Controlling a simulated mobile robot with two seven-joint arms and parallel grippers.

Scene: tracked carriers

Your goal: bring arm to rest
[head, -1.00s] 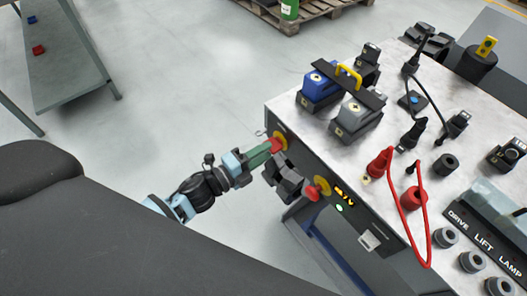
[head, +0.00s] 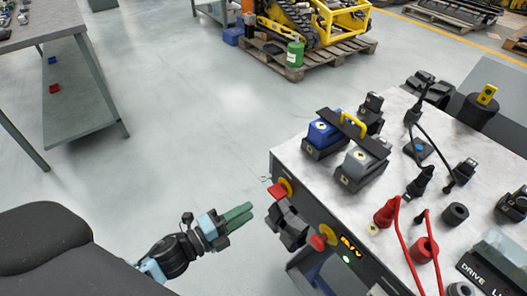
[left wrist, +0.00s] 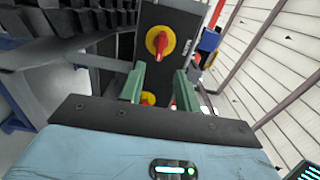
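My left gripper (head: 238,217) is in the air left of the bench's front panel, its green fingers pointing towards the panel. In the left wrist view the two fingers (left wrist: 160,88) stand apart with nothing held between them. A red rotary handle on a yellow disc (head: 279,188) is on the panel, a gap away from the fingertips. It also shows beyond the fingertips in the left wrist view (left wrist: 160,43). A second red handle on a yellow disc (head: 322,238) sits lower right, beside a lit display (head: 350,246). My right gripper is not in view.
A dark block (head: 288,224) juts from the panel between the handles. The bench top (head: 300,160) carries blue and grey connectors, plugs and red cables. A grey table (head: 85,125) stands at left, a loaded pallet (head: 315,58) at the back. Open floor lies between.

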